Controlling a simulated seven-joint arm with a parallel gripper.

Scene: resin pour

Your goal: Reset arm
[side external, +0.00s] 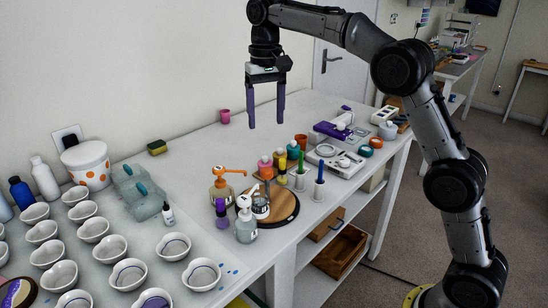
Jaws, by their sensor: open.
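My gripper (266,108) hangs pointing down over the back part of the white table (215,145). Its two purple fingers are apart with nothing between them. The fingertips are well above the tabletop. Below and in front of it, several bottles stand around a round wooden board (283,208), including a pump bottle with an orange top (222,188) and a white pump bottle (246,222). A clear cup (261,205) stands on or beside the board; I cannot tell which.
Several white bowls (128,274) fill the left front of the table. A white tub with orange dots (86,163) stands by the wall. Scales and a purple device (335,131) are at right.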

